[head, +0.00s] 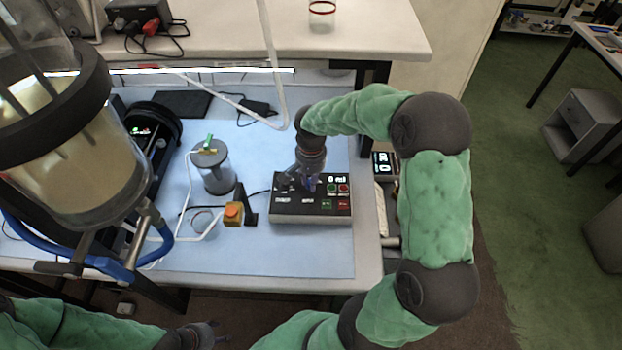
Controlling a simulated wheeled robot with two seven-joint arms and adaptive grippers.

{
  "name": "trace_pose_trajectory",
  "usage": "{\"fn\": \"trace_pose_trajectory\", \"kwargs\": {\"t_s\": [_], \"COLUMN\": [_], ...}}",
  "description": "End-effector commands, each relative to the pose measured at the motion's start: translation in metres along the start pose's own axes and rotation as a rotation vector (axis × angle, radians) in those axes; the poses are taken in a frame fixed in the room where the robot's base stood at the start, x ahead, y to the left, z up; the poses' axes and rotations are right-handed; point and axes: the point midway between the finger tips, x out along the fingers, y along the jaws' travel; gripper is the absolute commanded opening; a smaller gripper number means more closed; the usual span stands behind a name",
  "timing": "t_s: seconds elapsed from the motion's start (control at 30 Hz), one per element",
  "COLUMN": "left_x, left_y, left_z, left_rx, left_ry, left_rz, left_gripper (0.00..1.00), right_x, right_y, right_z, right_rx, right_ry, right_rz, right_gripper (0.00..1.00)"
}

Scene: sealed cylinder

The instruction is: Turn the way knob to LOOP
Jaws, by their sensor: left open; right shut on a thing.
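The control box (310,209) sits on the blue mat, with a dark top panel, a display reading about "0 ml", and red and green buttons at its right. My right gripper (308,183) points down onto the middle of this panel. It is shut on a knob there, which I take to be the way knob; the fingers hide most of it. Which position the knob points to cannot be read, and the small panel labels are too blurred to read. My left gripper (214,336) is open and empty at the bottom edge, below the table front.
A large clear cylinder (75,165) with yellowish contents stands at the left. A small lidded jar (214,170) and an orange-topped block (234,213) stand left of the box. White tubing arches behind. A small display (385,165) is right of the box.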

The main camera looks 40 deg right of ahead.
Motion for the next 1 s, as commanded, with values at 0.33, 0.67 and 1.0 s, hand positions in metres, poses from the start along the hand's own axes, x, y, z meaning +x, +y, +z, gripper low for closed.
{"fn": "trace_pose_trajectory", "kwargs": {"t_s": [0.33, 0.67, 1.0], "left_x": [-0.003, -0.012, -0.023], "left_y": [0.001, 0.004, 0.008], "left_z": [0.000, 0.000, 0.001], "left_rx": [0.000, 0.000, 0.000], "left_ry": [0.000, 0.000, 0.000], "left_rz": [0.000, 0.000, 0.000], "left_gripper": [0.48, 0.48, 0.48], "right_x": [-0.002, -0.003, -0.004], "right_y": [-0.001, -0.001, -0.002], "right_z": [-0.002, -0.002, -0.003], "right_rx": [-0.069, -0.319, -0.643], "right_ry": [0.005, 0.006, 0.008], "right_rz": [-0.003, -0.002, -0.002], "right_gripper": [0.00, 0.00, 0.00]}}
